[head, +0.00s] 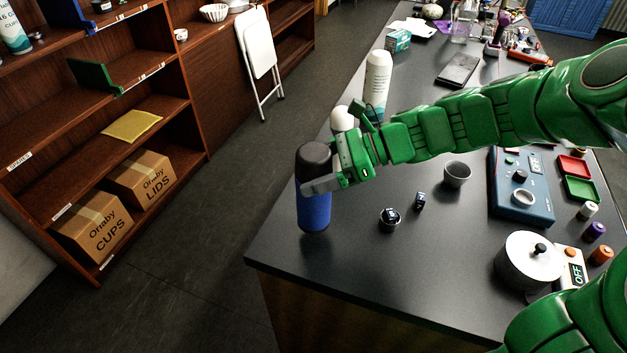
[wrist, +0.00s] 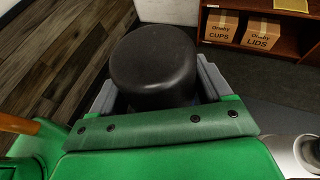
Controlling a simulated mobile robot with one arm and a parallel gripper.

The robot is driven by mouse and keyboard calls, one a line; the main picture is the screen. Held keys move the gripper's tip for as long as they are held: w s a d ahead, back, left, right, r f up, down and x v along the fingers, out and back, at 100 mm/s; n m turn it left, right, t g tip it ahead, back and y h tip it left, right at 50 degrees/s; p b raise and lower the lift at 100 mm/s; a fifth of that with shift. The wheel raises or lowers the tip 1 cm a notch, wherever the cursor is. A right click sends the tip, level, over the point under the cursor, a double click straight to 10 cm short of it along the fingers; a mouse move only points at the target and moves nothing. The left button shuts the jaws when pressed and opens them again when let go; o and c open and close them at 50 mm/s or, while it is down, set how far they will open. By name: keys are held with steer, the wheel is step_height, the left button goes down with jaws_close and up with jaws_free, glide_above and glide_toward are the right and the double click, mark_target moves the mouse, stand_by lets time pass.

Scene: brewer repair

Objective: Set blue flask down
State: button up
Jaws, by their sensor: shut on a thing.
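The blue flask (head: 314,209) has a blue body and a black top, and it stands upright at the near left corner of the dark counter (head: 345,281). My gripper (head: 322,184) is shut around the flask's upper part, just below the black cap. In the wrist view the black cap (wrist: 153,66) sits between the two grey fingers. The flask's base appears at the counter surface, but I cannot tell whether it is touching or slightly above.
A white bottle (head: 376,85) and a white rounded object (head: 342,118) stand behind my gripper. A grey cup (head: 457,174), small dark items (head: 390,217), a blue device (head: 521,190) and a silver pot (head: 528,262) are to the right. The counter's left edge is close to the flask.

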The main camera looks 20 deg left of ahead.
steer(key=shift+w+a+f, duration=0.1)
steer(key=shift+w+f, duration=0.05)
steer(key=shift+f, duration=1.6)
steer(key=o, duration=1.7)
steer(key=shift+f, duration=0.1)
steer(key=shift+c, duration=0.2)
steer(key=v, duration=1.2)
